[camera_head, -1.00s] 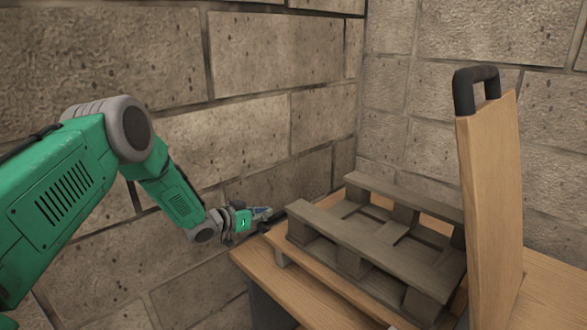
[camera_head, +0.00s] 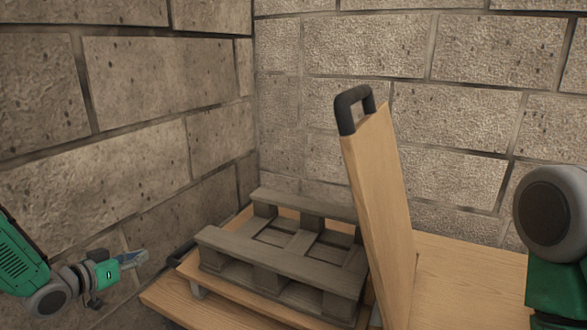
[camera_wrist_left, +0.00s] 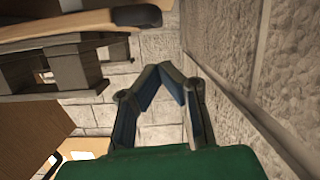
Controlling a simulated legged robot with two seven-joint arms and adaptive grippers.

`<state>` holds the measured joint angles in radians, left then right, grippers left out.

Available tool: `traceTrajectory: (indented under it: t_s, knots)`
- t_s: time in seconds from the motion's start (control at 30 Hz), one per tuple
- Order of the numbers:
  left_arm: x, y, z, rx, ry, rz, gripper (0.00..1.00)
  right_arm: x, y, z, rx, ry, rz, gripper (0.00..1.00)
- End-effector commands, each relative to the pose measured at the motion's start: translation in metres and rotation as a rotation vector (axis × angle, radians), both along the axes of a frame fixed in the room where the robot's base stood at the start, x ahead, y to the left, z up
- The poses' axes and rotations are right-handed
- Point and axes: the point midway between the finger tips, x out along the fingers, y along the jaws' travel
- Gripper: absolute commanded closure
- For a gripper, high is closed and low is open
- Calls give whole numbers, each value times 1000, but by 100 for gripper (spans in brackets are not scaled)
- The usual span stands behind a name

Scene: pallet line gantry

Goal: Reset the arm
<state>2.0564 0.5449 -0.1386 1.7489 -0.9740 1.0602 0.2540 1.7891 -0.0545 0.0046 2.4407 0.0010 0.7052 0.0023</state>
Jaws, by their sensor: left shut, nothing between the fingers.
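My left gripper (camera_head: 135,258) is at the lower left in the head view, apart from the pallet and beside the left wall. In the left wrist view its fingertips (camera_wrist_left: 168,70) meet, shut with nothing between them. Part of my right arm (camera_head: 555,240) shows at the right edge of the head view; its gripper is out of view. A small grey wooden pallet (camera_head: 280,255) rests on a wooden board on the table, to the right of my left gripper.
An upright wooden panel with a black handle (camera_head: 375,200) stands just right of the pallet. The wooden table (camera_head: 465,280) has bare surface right of that panel. Block walls (camera_head: 130,90) close in the left and back. The pallet also shows in the left wrist view (camera_wrist_left: 75,72).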

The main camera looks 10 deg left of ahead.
Motion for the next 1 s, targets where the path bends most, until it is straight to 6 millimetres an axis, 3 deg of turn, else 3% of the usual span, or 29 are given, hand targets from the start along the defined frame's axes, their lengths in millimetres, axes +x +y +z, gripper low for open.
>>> traceTrajectory:
  t_s: [0.03, 0.17, 0.3, 0.5, 0.63, 0.7, 0.8, 1.0]
  knots:
    - [-10, -21, -17, -3, 57, 1, 100, 0, 0, 0, 0, 0, 1, 29]
    - [-56, -75, -74, 9, 271, 40, 100, 0, 0, 0, 0, 0, 1, 29]
    - [-135, -124, -131, 63, 537, 80, 100, 0, 0, 0, 0, 0, 0, 29]
    - [-270, -154, -181, 183, 896, 126, 100, 0, 0, 0, 0, 0, -1, 29]
    - [-341, -155, -189, 264, 1068, 144, 100, 0, 0, 0, 0, 0, 0, 29]
    - [-367, -154, -189, 296, 1128, 153, 100, 0, 0, 0, 0, 0, 0, 29]
    - [-389, -152, -188, 326, 1181, 160, 100, 0, 0, 0, 0, 0, 0, 29]
    - [-397, -155, -185, 342, 1198, 166, 100, 0, 0, 0, 0, 0, 1, 29]
